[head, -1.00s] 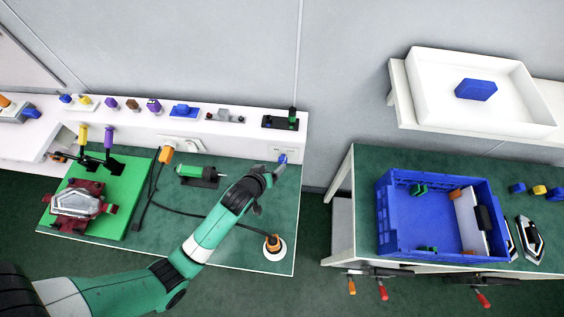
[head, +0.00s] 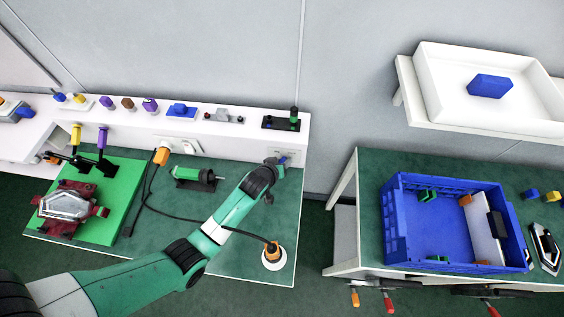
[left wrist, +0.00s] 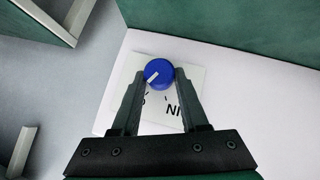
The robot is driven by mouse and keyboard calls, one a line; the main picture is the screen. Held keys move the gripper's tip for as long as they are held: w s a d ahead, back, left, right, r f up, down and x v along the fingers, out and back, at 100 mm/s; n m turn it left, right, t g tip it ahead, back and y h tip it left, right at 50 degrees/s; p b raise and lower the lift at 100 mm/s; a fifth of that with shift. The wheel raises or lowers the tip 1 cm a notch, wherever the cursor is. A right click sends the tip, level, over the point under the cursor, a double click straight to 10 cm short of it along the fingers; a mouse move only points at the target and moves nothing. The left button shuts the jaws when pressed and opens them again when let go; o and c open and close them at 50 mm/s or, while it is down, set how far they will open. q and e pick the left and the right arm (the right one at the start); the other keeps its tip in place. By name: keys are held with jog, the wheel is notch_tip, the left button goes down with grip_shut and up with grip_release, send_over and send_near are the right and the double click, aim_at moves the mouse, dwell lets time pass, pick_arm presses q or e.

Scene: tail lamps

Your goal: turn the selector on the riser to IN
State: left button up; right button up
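The selector is a round blue knob (left wrist: 158,72) with a white pointer mark, on a white plate (left wrist: 113,100) on the riser (head: 225,145). Its pointer faces lower left in the left wrist view, away from the letters IN, which read upside down below right of the knob. Another label is mostly hidden behind the left finger. My left gripper (left wrist: 159,74) has a finger on each side of the knob, with little or no gap; whether they press on it I cannot tell. In the head view the left gripper (head: 281,164) is at the riser's right end. My right gripper is out of view.
A black box with a green knob (head: 282,123) stands on the riser above the selector. A green tool (head: 195,175), a cable and an orange plug on a round white base (head: 274,257) lie on the green bench. A blue crate (head: 398,240) is on the right table.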

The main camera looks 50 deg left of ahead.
pick_arm(q)
grip_shut()
jog(key=shift+s+a+f+n+t+h+b, duration=0.15)
jog(key=shift+a+f+n+t+h+b, duration=0.1)
jog(key=shift+n+t+h+b, duration=0.4)
jog(key=n+t+h+b, duration=0.1)
jog(key=n+t+b, duration=0.1)
jog(key=b, duration=0.4)
jog(key=f+n+t+h+b, duration=0.1)
jog(key=n+t+h+b, duration=0.1)
jog(key=b, duration=0.4)
jog(key=shift+s+a+f+t+b, duration=0.15)
jog(key=shift+t+b, duration=0.15)
jog(key=shift+t, duration=0.35)
jog(key=shift+r+n+t+h+b, duration=0.35)
jog(key=shift+t+b, duration=0.15)
jog(key=shift+b, duration=0.45)
jog(key=o, duration=0.6)
grip_release()
